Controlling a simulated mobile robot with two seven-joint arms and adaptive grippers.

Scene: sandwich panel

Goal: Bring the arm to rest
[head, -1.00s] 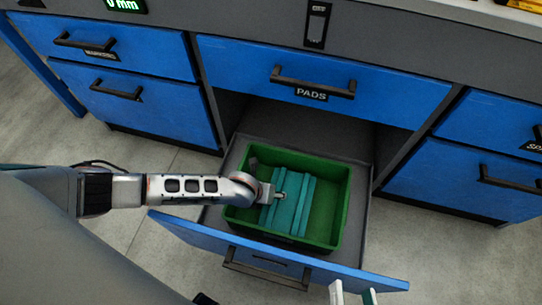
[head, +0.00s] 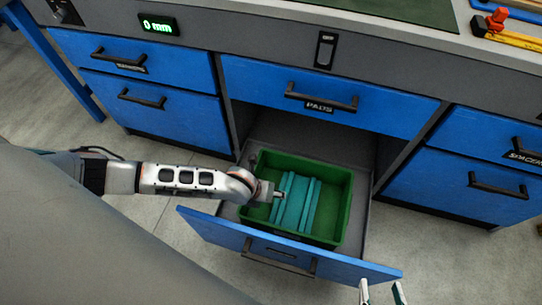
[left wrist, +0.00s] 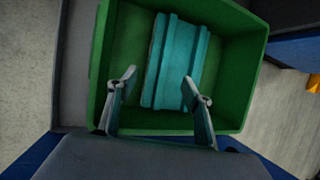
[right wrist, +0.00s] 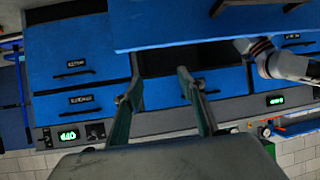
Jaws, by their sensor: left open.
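My left arm (head: 180,180) reaches from the left to an open lower drawer. My left gripper (left wrist: 160,85) is open, its fingers apart above the green bin in that drawer. Teal pads (left wrist: 176,60) lie side by side in the bin; the right fingertip overlaps them in the left wrist view, and I cannot tell whether it touches. In the head view the pads (head: 296,203) are just right of the left gripper. My right gripper (head: 382,291) shows at the bottom edge of the head view. It is open and empty in the right wrist view (right wrist: 159,82).
The green bin (head: 347,205) sits in the pulled-out drawer, whose blue front (head: 290,250) juts over the floor. The shut PADS drawer (head: 325,92) is above it. Other shut blue drawers flank it. The worktop (head: 380,12) lies at the top.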

